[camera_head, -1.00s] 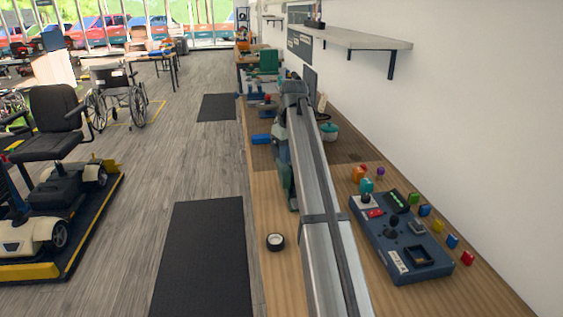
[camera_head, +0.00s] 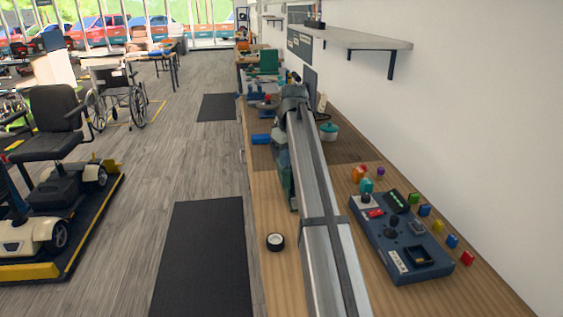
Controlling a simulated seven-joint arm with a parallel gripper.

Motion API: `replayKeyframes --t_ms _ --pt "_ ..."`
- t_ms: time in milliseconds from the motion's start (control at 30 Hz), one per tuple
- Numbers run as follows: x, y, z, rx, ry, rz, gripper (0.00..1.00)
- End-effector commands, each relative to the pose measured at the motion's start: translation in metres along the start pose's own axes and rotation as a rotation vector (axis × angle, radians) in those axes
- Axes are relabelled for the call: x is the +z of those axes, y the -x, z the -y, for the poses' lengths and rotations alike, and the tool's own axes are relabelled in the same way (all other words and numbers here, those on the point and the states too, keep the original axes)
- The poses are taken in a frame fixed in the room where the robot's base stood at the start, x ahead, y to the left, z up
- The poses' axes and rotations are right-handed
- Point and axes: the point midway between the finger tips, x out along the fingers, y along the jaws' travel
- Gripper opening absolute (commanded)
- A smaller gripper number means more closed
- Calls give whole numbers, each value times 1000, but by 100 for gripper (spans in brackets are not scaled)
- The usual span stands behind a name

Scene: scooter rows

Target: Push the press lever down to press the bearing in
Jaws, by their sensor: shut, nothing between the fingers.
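My grey arm stretches away over the wooden bench (camera_head: 283,290) and covers much of its middle. My gripper cannot be made out at the far end; the arm hides that area. The press, its lever and the bearing cannot be clearly identified. A dark green-grey shape (camera_head: 286,180) shows partly along the arm's left side; I cannot tell what it is. A small black ring with a white centre (camera_head: 275,242) lies on the bench left of the arm, apart from it.
A blue control panel with a joystick (camera_head: 399,238) lies right of the arm, with several coloured blocks beside it. A blue item (camera_head: 261,139) and a teal-lidded pot (camera_head: 329,131) stand farther back. A shelf (camera_head: 345,38) juts from the right wall.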

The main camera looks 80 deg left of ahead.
Motion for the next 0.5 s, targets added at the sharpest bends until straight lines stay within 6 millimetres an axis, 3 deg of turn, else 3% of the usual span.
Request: replayKeyframes --t_ms 500 --pt "2 -13 0 0 0 -1 0"
